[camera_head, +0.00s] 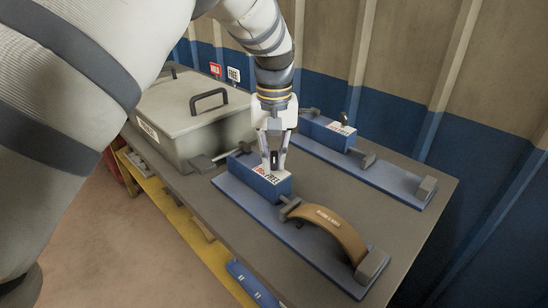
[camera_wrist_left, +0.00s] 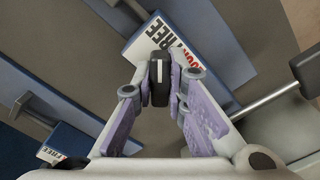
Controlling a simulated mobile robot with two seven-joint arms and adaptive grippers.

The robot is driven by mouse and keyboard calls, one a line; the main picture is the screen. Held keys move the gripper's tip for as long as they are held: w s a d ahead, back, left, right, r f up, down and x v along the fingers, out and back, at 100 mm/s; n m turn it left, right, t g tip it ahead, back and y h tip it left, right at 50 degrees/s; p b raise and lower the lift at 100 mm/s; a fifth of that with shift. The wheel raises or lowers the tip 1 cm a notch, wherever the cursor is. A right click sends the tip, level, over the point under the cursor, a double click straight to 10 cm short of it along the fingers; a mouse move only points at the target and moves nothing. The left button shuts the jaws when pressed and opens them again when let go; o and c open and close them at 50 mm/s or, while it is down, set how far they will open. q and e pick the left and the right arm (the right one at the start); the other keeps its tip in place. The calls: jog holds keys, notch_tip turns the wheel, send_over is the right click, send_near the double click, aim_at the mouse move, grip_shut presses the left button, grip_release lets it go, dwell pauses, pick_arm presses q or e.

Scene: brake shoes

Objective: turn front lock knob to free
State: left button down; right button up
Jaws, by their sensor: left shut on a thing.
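The front lock knob (camera_wrist_left: 159,84) is small and black with a white line on its end. It stands on top of the front blue block (camera_head: 262,184), beside a white label (camera_head: 272,173) with red and black lettering; FREE is readable in black. My left gripper (camera_head: 273,160) points down over the block and is shut on the knob, with a finger on each side in the wrist view. The knob's white line runs nearly straight up in that view, and its base is partly hidden. My right gripper is not in view.
A brown curved brake shoe (camera_head: 331,229) sits on the front blue fixture plate (camera_head: 227,183). A similar rear fixture (camera_head: 388,178) with its own knob (camera_head: 344,118) lies behind. A grey lidded box (camera_head: 188,118) stands left. HOLD and FREE signs (camera_head: 233,74) stand at the back.

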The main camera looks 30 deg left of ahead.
aim_at(274, 156)
pick_arm(q)
jog(key=c, duration=1.6)
grip_release()
notch_tip(274, 156, up, 12)
